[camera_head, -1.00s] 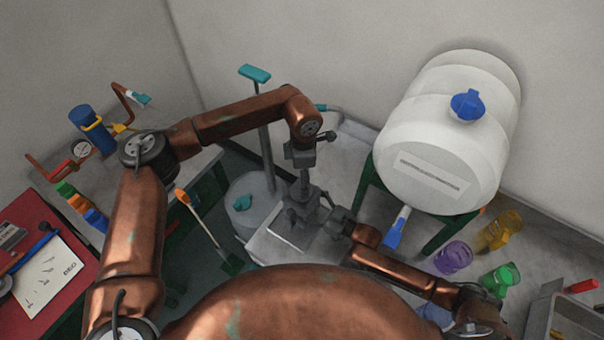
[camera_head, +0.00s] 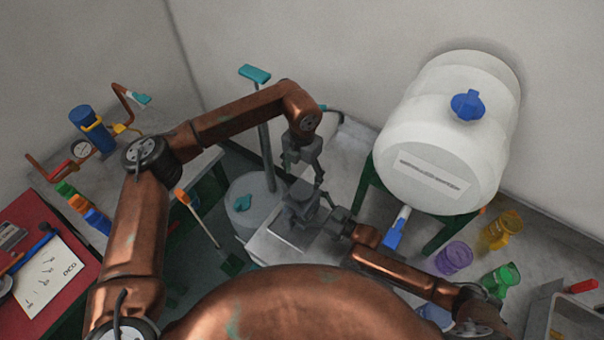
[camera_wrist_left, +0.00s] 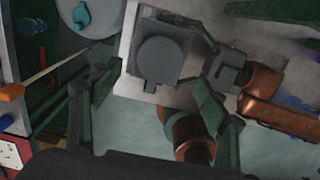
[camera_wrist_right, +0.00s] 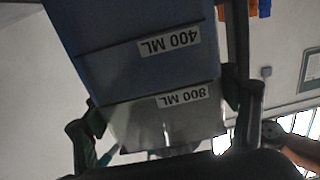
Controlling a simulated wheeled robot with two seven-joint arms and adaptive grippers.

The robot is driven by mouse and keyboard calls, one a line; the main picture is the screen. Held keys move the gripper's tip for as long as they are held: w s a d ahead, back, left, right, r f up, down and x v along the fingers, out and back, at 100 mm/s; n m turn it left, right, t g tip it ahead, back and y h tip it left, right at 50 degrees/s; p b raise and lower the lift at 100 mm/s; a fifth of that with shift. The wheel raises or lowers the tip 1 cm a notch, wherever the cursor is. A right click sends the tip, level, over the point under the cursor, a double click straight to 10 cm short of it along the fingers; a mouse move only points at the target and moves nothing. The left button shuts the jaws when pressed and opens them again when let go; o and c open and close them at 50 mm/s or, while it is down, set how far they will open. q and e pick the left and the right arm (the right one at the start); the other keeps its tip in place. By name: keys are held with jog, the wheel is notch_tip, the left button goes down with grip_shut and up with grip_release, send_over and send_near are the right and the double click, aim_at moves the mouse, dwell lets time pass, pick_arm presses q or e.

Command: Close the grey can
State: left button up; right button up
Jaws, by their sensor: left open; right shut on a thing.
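The grey can (camera_head: 300,214) stands on the pale surface in the middle of the head view. The left wrist view looks down on its squarish top, where a round grey cap (camera_wrist_left: 160,60) sits; whether it is tight cannot be told. My left gripper (camera_head: 304,174) is open and empty just above the can, its fingers apart in the left wrist view (camera_wrist_left: 150,85). My right gripper (camera_head: 334,221) is shut on the can from the right. In the right wrist view the can's side shows upside-down 400 ML and 800 ML labels (camera_wrist_right: 168,70) between the fingers (camera_wrist_right: 165,110).
A white tank (camera_head: 440,140) with a blue cap stands on a green stand at right. A grey round container (camera_head: 252,205) with a teal knob and a teal-handled pole are left of the can. Purple, yellow and green cups (camera_head: 454,258) stand at right.

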aim_at(302, 190)
pick_arm(q)
jog(key=shift+f, duration=4)
jog(key=shift+c, duration=0.6)
jog(key=c, duration=1.1)
jog(key=o, duration=1.4)
notch_tip(302, 190, up, 12)
jog(key=shift+r, duration=0.1)
